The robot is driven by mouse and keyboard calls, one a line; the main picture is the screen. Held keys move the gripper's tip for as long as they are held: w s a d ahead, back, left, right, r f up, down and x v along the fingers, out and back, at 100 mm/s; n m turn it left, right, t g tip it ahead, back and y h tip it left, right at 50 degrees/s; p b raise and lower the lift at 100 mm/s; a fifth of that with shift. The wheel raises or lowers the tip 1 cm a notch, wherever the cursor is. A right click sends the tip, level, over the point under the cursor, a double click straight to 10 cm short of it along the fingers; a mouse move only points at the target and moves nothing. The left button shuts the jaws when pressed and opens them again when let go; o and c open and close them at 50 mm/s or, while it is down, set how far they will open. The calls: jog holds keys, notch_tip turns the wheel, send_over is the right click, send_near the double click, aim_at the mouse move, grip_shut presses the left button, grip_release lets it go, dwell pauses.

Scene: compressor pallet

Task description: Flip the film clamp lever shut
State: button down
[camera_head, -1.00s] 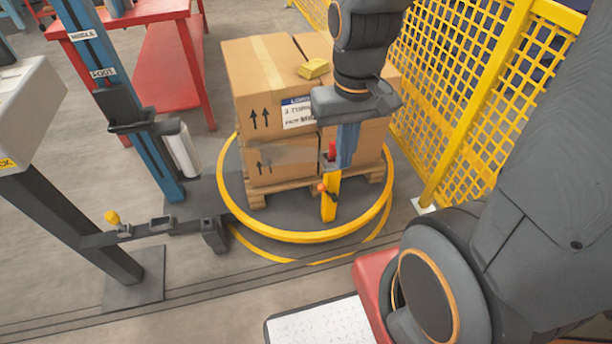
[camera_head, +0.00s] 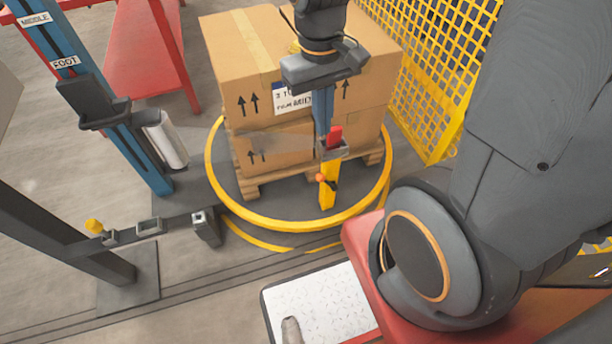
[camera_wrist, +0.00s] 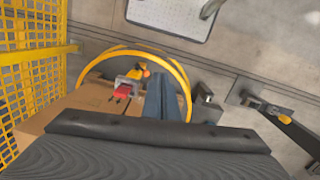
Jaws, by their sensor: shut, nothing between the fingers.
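A yellow post (camera_head: 327,188) stands at the front of the turntable, close to the boxes. It carries a grey clamp (camera_head: 333,152) with a red lever (camera_head: 334,136) sticking up, and an orange knob lower down. The red lever also shows in the wrist view (camera_wrist: 123,91), beside the yellow post top (camera_wrist: 130,70). My gripper (camera_head: 322,130) points down with its blue fingers shut and empty, just left of the red lever in the head view. In the wrist view the fingers (camera_wrist: 160,78) are right of the lever, with a gap between. Contact is not visible.
Cartons (camera_head: 250,90) stand on a pallet (camera_head: 250,188) inside the yellow turntable ring (camera_head: 300,225). A film roll (camera_head: 168,140) hangs on the blue mast (camera_head: 140,155) at left; a faint translucent strip reaches the cartons. A yellow mesh fence (camera_head: 430,75) stands at right.

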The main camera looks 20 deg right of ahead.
jog(key=w+a+f+n+h+b, duration=0.2)
jog(key=w+a+f+n+b, duration=0.1)
jog(key=f, duration=0.6)
jog(key=w+a+f+n+h+b, duration=0.2)
jog(key=w+a+f+n+b, duration=0.1)
jog(key=f, duration=0.6)
jog(key=w+a+f+n+h+b, duration=0.2)
jog(key=w+f+n+b, duration=0.3)
jog(key=f, duration=0.4)
jog(key=w+a+b, duration=0.1)
jog(key=w, duration=0.1)
jog(key=shift+w+f+g+h, duration=0.3)
jog(key=shift+w+f+h, duration=0.05)
jog(key=shift+f+h, duration=0.05)
jog(key=s+d+f+b, duration=0.1)
jog(key=s+d+f, duration=0.2)
jog(key=d+f, duration=0.3)
jog(key=d, duration=0.3)
jog(key=shift+d+f, duration=0.2)
jog(key=shift+r, duration=0.15)
